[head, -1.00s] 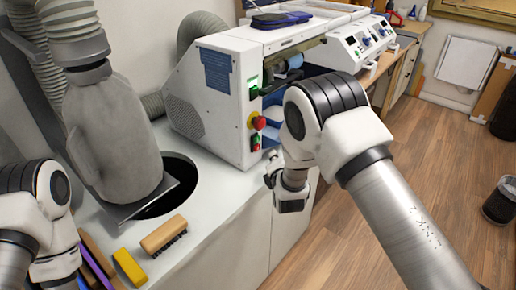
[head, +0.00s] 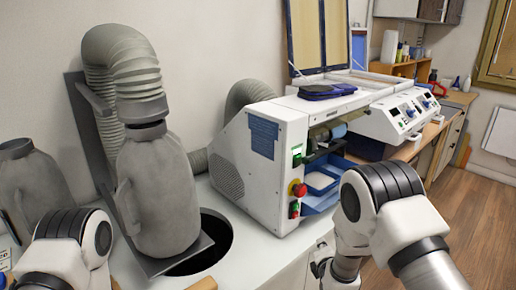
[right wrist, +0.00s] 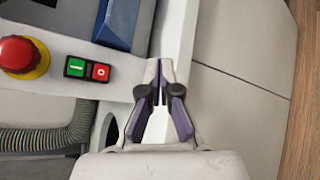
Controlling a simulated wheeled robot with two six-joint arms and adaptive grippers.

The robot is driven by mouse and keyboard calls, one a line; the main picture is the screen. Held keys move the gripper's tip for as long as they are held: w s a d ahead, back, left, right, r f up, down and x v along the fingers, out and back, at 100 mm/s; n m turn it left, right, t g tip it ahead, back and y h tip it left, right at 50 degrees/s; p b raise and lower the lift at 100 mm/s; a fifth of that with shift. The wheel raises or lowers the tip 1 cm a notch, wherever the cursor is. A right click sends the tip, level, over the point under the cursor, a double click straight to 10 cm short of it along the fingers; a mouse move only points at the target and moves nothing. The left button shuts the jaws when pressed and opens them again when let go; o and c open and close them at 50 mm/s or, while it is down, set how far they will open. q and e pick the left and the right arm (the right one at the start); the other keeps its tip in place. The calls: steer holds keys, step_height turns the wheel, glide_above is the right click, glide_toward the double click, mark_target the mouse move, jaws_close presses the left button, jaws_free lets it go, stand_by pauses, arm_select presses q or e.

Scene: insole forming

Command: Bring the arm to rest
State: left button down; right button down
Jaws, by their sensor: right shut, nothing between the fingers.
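My right gripper (head: 322,268) is low in the head view, beside the counter front and below the white machine; my forearm partly hides it. In the right wrist view its two purple-and-grey fingers (right wrist: 161,72) are together with nothing between them. They appear over the pale surface below the machine's green and red buttons (right wrist: 88,69). My right arm bends in front of the machine. My left arm shows at the lower left of the head view, but its gripper is out of frame.
The white machine (head: 255,185) with a red emergency knob (head: 298,189) stands on the counter. A blue tray (head: 320,180) sits in its opening. Wooden floor (head: 475,220) is open at the right.

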steer(key=s+d+f+m+g, duration=0.2)
steer(key=s+f+m+g, duration=0.2)
steer(key=s+f, duration=0.65)
steer(key=s+d+f+m+g, duration=0.3)
steer(key=s+f, duration=0.4)
steer(key=s, duration=0.7)
steer(key=s+a+m+g+y, duration=0.2)
steer(key=s+m+g, duration=0.5)
steer(key=s+m, duration=0.9)
steer(key=shift+s+a+f, duration=0.15)
steer(key=shift+s+a, duration=0.15)
steer(key=shift+s, duration=0.35)
stand_by(1.5)
